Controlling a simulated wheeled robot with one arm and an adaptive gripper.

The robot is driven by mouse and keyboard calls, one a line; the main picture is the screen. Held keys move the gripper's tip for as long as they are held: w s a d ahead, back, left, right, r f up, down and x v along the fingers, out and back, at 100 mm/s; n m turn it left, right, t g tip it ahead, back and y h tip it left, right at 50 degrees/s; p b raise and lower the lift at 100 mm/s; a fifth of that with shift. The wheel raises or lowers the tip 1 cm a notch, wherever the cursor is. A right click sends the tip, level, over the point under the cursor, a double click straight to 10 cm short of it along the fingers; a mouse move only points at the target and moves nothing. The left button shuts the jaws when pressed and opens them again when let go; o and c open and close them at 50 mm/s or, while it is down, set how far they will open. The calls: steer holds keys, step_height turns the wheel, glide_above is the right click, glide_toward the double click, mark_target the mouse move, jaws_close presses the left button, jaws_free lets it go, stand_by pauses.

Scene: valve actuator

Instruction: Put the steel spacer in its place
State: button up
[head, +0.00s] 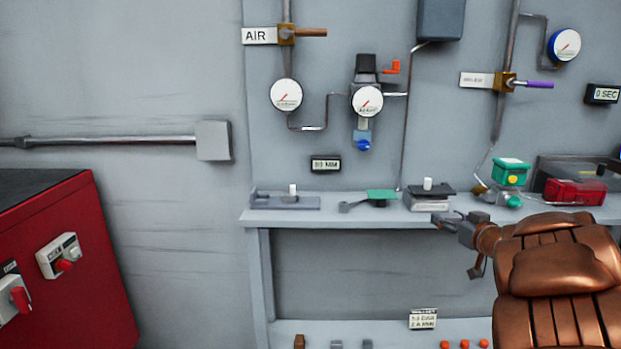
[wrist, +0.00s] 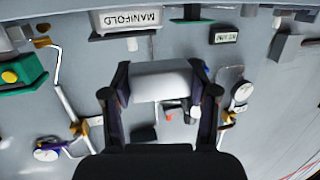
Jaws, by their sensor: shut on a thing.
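In the wrist view my gripper (wrist: 162,88) is shut on a pale grey block with a smooth face, which I take to be the steel spacer (wrist: 160,78). One finger presses on each side of it. In the head view my gripper (head: 447,220) is at the front edge of the shelf, just right of a grey block fixture (head: 428,205) with a dark top and a white knob. The spacer is too small to make out clearly there. I cannot tell which spot is its place.
The wall shelf (head: 330,217) also holds a flat grey fixture (head: 285,202), a green plate (head: 382,195), a green box (head: 510,171) and a red box (head: 575,192). Gauges and pipes cover the panel above. A red cabinet (head: 75,265) stands left. Small blocks lie on the lower shelf.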

steer(key=w+a+f+m+h, duration=0.1)
steer(key=w+a, duration=0.1)
steer(key=a, duration=0.3)
steer(key=w+a+f+h, duration=0.1)
steer(key=w+a+f, duration=0.1)
steer(key=a, duration=0.4)
steer(key=w+a+f+m+h, duration=0.1)
steer(key=w+a+f, duration=0.1)
steer(key=a, duration=0.3)
steer(key=shift+a+m+h, duration=0.15)
steer(key=shift+m+h, duration=0.15)
step_height(320, 180, up, 16)
steer(key=p, duration=1.6)
steer(key=s+f+m+h, duration=0.3)
steer(key=s+h, duration=0.1)
steer(key=s, duration=0.7)
steer(key=shift+h, duration=0.4)
steer(key=shift+w, duration=0.1)
